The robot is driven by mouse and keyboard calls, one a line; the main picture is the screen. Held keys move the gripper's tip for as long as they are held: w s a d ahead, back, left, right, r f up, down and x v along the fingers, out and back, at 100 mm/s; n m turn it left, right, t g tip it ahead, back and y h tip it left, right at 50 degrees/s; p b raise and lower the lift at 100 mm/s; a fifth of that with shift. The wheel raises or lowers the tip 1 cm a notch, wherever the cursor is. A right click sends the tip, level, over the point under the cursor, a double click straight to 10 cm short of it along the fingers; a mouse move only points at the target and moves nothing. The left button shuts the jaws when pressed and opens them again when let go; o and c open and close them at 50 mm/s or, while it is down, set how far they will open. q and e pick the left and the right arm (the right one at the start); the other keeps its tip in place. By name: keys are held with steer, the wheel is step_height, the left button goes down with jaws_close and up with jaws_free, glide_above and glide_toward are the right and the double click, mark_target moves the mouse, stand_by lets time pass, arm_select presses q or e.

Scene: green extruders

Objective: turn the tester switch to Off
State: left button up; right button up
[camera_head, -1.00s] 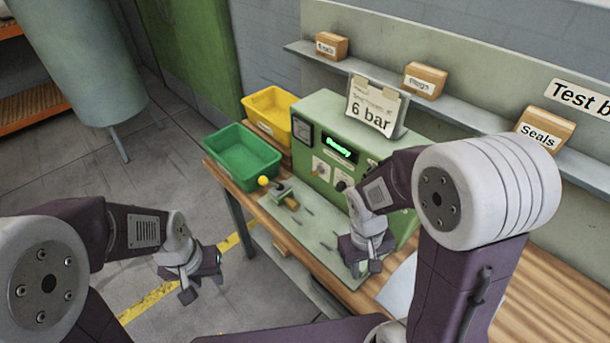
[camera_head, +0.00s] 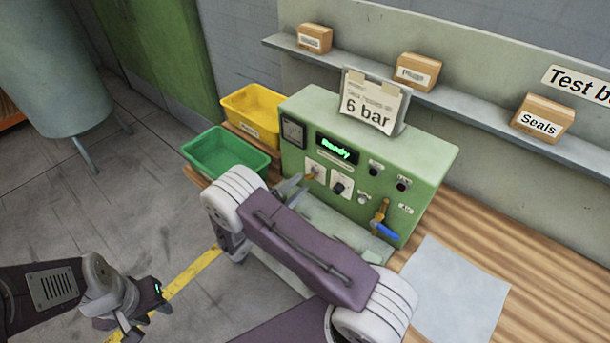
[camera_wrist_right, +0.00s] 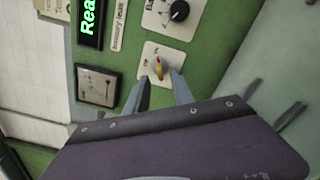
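The green tester (camera_head: 425,170) stands on the bench, its display lit "Ready". The switch's position labels are too small to read. My left gripper (camera_head: 145,315) is open and empty above the floor.
A green bin (camera_head: 225,155) and a yellow bin (camera_head: 255,115) stand left of the tester. A valve with a blue-ended handle (camera_head: 383,222) is on the tester's right front. A "6 bar" sign (camera_head: 372,102) stands on top. A pale sheet (camera_head: 458,290) lies on the bench.

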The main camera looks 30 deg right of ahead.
mark_target(308, 177)
steer(key=x, duration=0.4)
steer(key=shift+s+d+p, duration=0.1)
steer(key=shift+d+p, duration=0.05)
steer(key=shift+p, duration=0.2)
jaws_close()
steer(key=n, duration=0.5)
steer(key=shift+b, duration=0.3)
steer(key=n, duration=0.3)
steer(key=shift+n, duration=1.8)
